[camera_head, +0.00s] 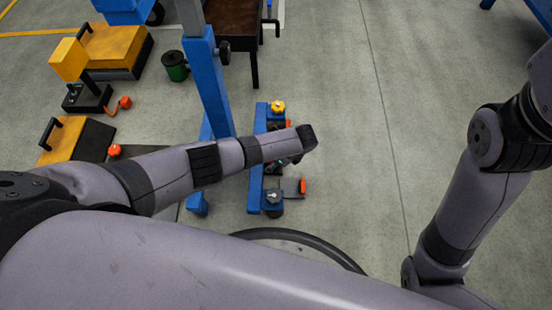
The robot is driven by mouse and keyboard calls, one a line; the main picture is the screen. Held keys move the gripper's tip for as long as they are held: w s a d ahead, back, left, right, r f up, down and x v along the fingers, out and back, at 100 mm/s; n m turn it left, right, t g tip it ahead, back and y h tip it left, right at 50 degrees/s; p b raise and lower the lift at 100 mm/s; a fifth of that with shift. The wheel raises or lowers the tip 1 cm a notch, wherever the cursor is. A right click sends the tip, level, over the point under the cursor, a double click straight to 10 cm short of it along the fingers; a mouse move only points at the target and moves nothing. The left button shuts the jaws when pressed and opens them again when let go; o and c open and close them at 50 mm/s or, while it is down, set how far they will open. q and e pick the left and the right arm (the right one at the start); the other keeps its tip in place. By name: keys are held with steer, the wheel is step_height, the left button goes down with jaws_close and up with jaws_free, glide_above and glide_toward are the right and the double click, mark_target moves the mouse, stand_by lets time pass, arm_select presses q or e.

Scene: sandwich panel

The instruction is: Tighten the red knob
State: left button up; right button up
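I cannot tell which is the red knob. My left arm reaches across the panel's middle. Dark parts below its wrist may be my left gripper (284,163), mostly hidden; its opening and any contact cannot be made out. My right gripper is outside the view.
A blue post (207,85) stands left of the panel. Yellow-and-black units (112,47) with red-orange knobs (125,102) stand at the left, near a green can (175,66). A dark table (235,25) is behind. The grey floor at right is clear.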

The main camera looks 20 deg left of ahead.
arm_select(q)
steer(key=shift+r, duration=0.1)
steer(key=v, duration=1.1)
steer(key=shift+r, duration=0.4)
steer(key=shift+d, duration=0.15)
